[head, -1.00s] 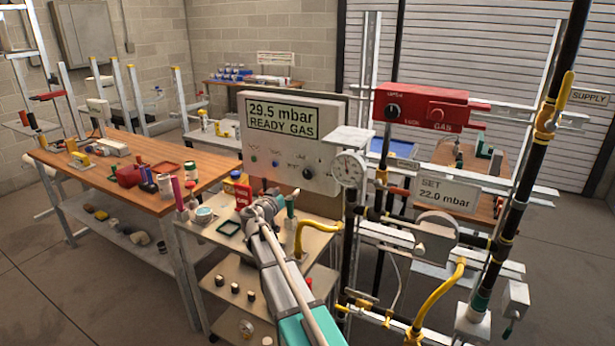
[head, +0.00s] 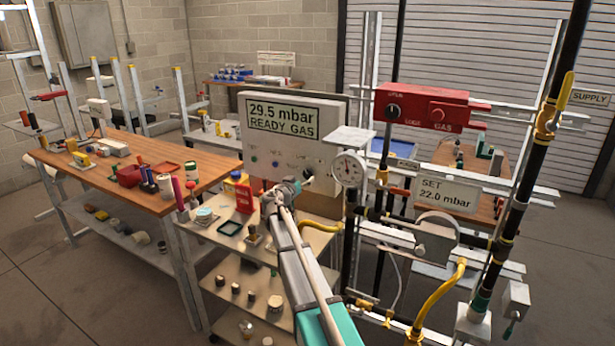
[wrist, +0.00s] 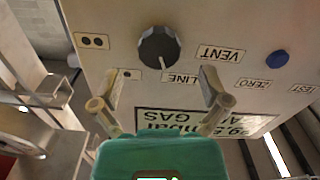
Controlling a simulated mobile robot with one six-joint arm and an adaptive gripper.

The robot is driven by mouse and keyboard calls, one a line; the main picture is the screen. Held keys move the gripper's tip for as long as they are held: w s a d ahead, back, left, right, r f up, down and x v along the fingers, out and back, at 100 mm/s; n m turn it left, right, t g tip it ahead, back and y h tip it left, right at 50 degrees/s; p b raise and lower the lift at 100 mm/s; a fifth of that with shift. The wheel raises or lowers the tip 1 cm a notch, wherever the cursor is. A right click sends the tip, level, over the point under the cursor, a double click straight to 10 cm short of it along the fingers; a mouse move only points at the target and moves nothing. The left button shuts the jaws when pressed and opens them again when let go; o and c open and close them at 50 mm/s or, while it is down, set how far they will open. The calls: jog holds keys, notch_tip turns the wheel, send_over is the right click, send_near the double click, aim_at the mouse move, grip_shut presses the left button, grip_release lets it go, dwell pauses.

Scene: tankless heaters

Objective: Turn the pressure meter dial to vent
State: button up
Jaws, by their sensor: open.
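The pressure meter (head: 330,125) is a pale box reading "29.5 mbar READY GAS". Its dark round dial (head: 308,174) is low on the right of its face. In the wrist view, which shows the panel upside down, the dial (wrist: 158,46) has a white pointer mark towards the LINE label (wrist: 180,77). The VENT label (wrist: 220,54) is to the right of the dial there. My gripper (wrist: 160,85) is open and empty, its fingers spread wide in front of the panel, with the dial beyond the gap between them. In the head view my gripper (head: 291,188) is just left of and below the dial.
A blue button (wrist: 277,60) is on the panel. A metal cart (head: 235,235) below my arm holds a red container (head: 243,198) and small parts. A round gauge (head: 349,168) and pipes stand close on the right. A wooden workbench (head: 110,170) is at left.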

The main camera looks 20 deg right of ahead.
aim_at(307, 174)
jog(key=shift+x, duration=1.85)
jog(key=c, duration=1.1)
